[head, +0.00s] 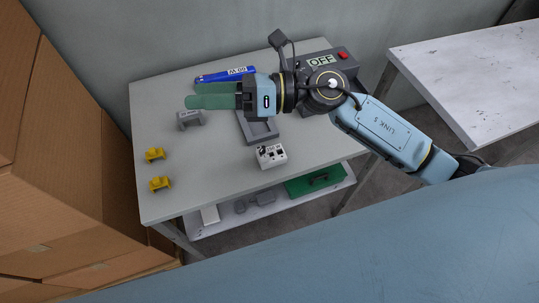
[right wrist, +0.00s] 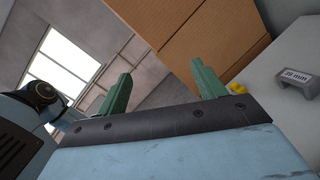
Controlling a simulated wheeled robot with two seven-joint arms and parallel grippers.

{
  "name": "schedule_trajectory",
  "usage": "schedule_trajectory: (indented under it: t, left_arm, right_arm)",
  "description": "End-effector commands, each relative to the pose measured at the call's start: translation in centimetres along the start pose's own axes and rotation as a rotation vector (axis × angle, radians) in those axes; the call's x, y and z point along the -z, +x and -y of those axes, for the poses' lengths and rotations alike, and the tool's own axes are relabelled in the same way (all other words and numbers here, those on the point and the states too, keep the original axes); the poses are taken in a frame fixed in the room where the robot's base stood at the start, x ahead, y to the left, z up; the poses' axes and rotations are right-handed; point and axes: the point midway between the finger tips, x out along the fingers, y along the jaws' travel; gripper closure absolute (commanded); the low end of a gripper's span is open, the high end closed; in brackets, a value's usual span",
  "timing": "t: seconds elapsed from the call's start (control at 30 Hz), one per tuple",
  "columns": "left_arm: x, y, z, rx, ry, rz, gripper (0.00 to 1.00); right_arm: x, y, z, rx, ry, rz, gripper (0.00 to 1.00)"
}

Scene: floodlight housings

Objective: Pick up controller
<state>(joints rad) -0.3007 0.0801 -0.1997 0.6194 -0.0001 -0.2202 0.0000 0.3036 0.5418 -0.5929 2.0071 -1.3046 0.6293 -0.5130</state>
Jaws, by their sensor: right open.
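The controller appears to be the small white-grey box with dark knobs or sockets (head: 271,156) near the front of the grey table, in the head view. My right gripper (head: 192,95) has green fingers, is open and empty, and points left above the table, well up and left of the controller. In the right wrist view its two fingers (right wrist: 162,70) stand apart with nothing between them. The controller is not visible in the right wrist view. My left gripper is not in view.
The table (head: 160,100) also holds a blue tool (head: 224,75), a grey bracket (head: 190,119) and two yellow brackets (head: 155,155). A dark box reading OFF (head: 322,62) is behind my right arm. A grey tray (head: 262,130) lies below the gripper. Cardboard boxes (head: 70,150) stand left.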

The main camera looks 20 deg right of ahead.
Motion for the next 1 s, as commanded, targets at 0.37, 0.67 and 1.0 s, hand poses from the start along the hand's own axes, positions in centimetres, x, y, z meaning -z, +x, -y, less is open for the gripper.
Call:
schedule_trajectory:
  t: [0.37, 0.67, 1.0]
  left_arm:
    - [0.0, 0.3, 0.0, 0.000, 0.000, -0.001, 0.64]
    - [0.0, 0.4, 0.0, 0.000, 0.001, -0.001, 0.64]
    - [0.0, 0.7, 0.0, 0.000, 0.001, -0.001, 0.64]
  right_arm:
    - [7.8, -10.2, 8.1, 0.067, -0.587, -1.034, 0.31]
    - [8.7, -14.0, 10.6, 0.105, -0.635, -1.268, 0.31]
    - [13.9, -12.1, 13.1, 0.105, -0.634, -1.265, 0.31]
